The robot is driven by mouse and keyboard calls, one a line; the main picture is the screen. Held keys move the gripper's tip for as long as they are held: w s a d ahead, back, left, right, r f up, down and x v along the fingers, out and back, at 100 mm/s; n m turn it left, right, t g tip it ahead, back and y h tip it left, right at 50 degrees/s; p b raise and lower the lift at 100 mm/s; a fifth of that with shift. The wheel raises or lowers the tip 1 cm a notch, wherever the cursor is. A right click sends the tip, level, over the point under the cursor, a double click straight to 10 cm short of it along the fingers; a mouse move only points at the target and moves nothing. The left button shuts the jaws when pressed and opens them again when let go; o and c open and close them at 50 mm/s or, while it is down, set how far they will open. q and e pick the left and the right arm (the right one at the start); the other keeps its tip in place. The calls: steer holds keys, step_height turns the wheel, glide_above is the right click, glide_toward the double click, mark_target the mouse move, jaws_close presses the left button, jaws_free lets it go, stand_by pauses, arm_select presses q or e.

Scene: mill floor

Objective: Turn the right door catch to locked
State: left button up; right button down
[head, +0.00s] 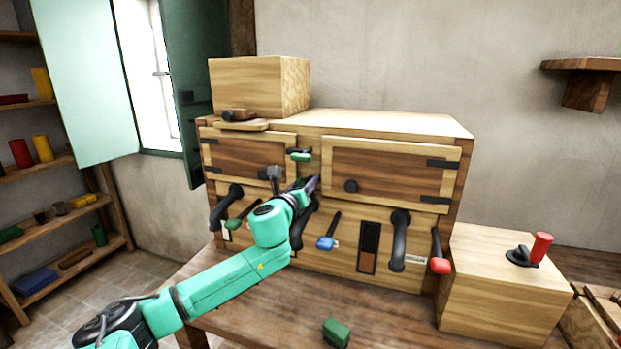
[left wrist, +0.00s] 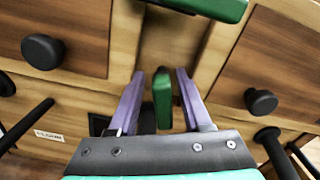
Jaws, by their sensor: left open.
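A wooden cabinet (head: 395,122) has a left door (head: 245,155) and a right door (head: 385,168), each with a black knob. On the strip between them sits an upper green catch (head: 301,156), lying roughly level; it also shows at the top of the left wrist view (left wrist: 215,8). A lower green catch (left wrist: 162,98) stands upright between the fingers of my left gripper (left wrist: 172,74). The fingers are open on either side of it; contact is unclear. In the head view my left gripper (head: 312,184) hides most of this lower catch. Which catch serves the right door is unclear. My right gripper is out of view.
Below the doors are black curved handles (head: 399,240), a blue-ended lever (head: 326,243), a red-ended lever (head: 440,264) and a green-ended lever (head: 233,223). A box with a red-handled crank (head: 541,246) stands right. A green block (head: 336,332) lies on the table (head: 270,318).

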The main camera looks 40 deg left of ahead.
arm_select(q)
steer(key=shift+w, duration=0.15)
steer(key=shift+s+d+r, duration=0.15)
steer(key=shift+s+r, duration=0.05)
steer(key=shift+s, duration=0.05)
steer(key=shift+s+r, duration=0.1)
steer(key=shift+s, duration=0.05)
steer(key=c, duration=0.4)
jaws_close()
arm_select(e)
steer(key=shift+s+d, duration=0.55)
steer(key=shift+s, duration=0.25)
